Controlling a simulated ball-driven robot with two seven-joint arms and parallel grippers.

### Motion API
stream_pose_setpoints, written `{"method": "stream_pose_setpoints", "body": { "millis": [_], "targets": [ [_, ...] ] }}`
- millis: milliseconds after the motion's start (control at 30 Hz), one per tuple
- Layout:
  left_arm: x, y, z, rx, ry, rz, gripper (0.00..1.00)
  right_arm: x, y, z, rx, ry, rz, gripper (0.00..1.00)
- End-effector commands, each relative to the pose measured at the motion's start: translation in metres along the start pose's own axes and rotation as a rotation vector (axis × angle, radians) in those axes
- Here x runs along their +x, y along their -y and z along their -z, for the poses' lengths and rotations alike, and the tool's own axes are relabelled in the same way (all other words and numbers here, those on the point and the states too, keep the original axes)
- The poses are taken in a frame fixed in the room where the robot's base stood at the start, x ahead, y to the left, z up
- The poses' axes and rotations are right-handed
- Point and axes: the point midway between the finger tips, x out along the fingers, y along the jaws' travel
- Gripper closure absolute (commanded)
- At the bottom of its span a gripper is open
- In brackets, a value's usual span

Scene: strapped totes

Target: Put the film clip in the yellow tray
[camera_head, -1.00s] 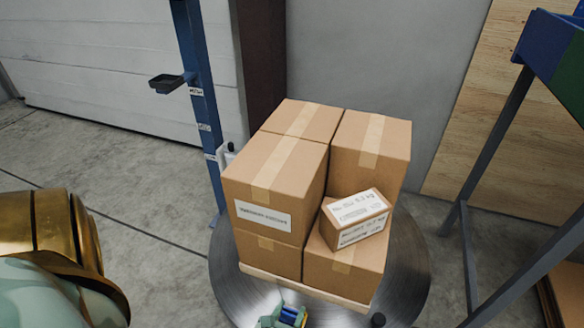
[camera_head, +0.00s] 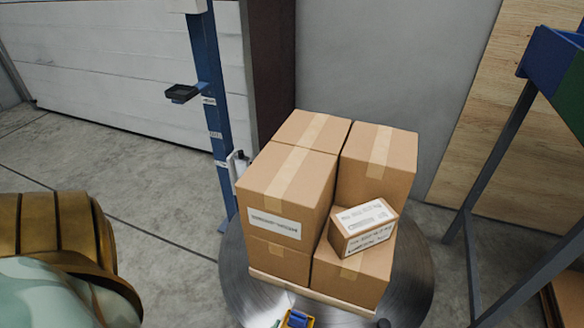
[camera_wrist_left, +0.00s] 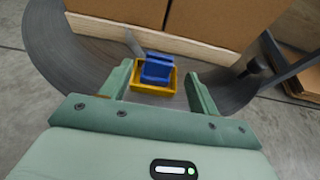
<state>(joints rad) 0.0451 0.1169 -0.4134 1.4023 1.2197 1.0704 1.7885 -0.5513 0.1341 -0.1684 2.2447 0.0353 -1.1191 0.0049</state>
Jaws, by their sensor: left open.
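The blue film clip (camera_wrist_left: 157,68) sits in the small yellow tray (camera_wrist_left: 150,90) in the left wrist view. The tray stands on the round metal turntable, just in front of the loaded pallet. In the head view the clip (camera_head: 297,319) and a bit of the yellow tray (camera_head: 311,322) show at the bottom edge, partly cut off. My left gripper (camera_wrist_left: 159,70) is open, its green fingers spread on either side of the clip and tray, with gaps to the clip. My right gripper is not in view.
A blue post (camera_head: 213,110) stands behind at left. A dark-legged stand (camera_head: 490,160) is at right.

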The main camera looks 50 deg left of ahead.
Motion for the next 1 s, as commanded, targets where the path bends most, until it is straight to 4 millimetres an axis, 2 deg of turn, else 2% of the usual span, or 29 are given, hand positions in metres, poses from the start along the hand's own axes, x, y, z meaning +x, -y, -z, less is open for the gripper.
{"method": "stream_pose_setpoints", "body": {
  "millis": [33,100,300,567,667,767,833,867,900,967,1000],
  "targets": [
    [-0.014,0.001,-0.005,-0.005,0.003,0.001,0.39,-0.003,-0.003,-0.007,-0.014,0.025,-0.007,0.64],
    [-0.028,0.001,-0.005,-0.004,0.003,0.001,0.39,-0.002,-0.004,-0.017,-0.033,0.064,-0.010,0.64],
    [-0.054,0.000,-0.002,-0.002,0.001,0.000,0.39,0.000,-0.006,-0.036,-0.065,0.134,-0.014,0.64],
    [-0.057,0.001,0.000,0.003,0.000,0.002,0.39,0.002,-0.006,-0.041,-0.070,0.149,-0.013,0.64],
    [-0.059,0.009,-0.005,0.095,0.013,0.064,0.39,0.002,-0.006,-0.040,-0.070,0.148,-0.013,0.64],
    [-0.070,0.035,-0.016,0.391,0.071,0.240,0.39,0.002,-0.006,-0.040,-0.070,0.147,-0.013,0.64],
    [-0.086,0.059,-0.023,0.738,0.161,0.415,0.39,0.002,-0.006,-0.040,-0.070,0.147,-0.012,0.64],
    [-0.096,0.068,-0.023,0.915,0.212,0.495,0.39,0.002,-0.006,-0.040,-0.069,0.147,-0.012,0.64],
    [-0.110,0.077,-0.021,1.170,0.293,0.600,0.39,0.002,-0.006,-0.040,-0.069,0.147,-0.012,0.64],
    [-0.132,0.082,-0.011,1.568,0.428,0.746,0.39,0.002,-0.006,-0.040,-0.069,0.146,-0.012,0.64],
    [-0.145,0.078,-0.002,1.839,0.524,0.838,0.39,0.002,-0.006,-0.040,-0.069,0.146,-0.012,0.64]
  ]
}}
